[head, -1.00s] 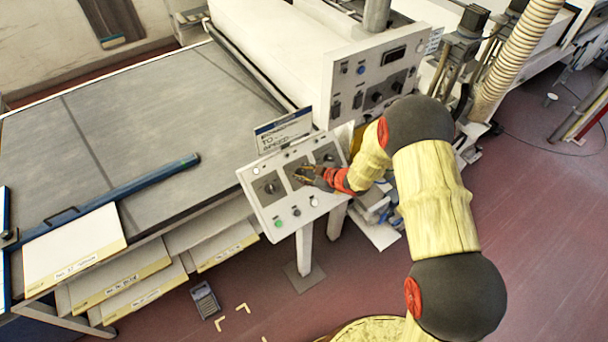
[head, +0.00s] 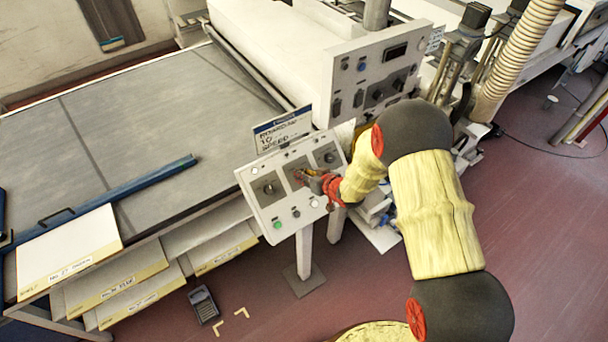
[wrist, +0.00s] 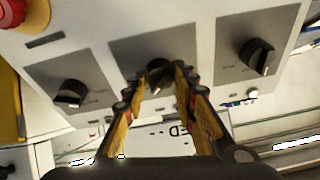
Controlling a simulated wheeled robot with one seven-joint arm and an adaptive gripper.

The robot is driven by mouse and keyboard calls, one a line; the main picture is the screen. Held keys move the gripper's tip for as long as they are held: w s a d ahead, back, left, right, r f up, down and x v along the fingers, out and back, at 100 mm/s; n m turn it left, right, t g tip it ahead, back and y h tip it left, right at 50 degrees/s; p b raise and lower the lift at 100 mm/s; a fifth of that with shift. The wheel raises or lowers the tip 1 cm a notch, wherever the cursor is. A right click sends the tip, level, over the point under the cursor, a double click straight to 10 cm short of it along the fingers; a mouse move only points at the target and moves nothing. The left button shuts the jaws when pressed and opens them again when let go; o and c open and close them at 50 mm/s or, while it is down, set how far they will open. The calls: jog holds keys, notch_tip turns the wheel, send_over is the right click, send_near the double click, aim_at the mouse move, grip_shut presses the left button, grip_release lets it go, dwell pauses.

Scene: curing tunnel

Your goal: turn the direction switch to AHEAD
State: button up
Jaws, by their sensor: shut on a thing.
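A pale control panel (head: 262,209) stands on a post at the corner of the grey table. It carries three black rotary knobs on grey plates in a row. My gripper (wrist: 166,78) is at the middle knob (wrist: 158,72), with one finger on each side of it, closed on it. The left knob (wrist: 70,93) and right knob (wrist: 258,57) are free in the wrist view. The lettering by the knobs is too small to read, so I cannot tell the middle knob's setting.
A red button (wrist: 20,12) sits at the wrist view's top left. A green button (head: 278,224) is low on the panel. A sign (head: 283,128) stands behind it, and a larger switch panel (head: 370,75) rises behind right. The grey table (head: 150,120) is mostly clear.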

jog(key=shift+m, duration=0.3)
jog(key=o, duration=1.1)
jog(key=v, duration=1.2)
jog(key=shift+s+a, duration=0.1)
jog(key=shift+a, duration=0.05)
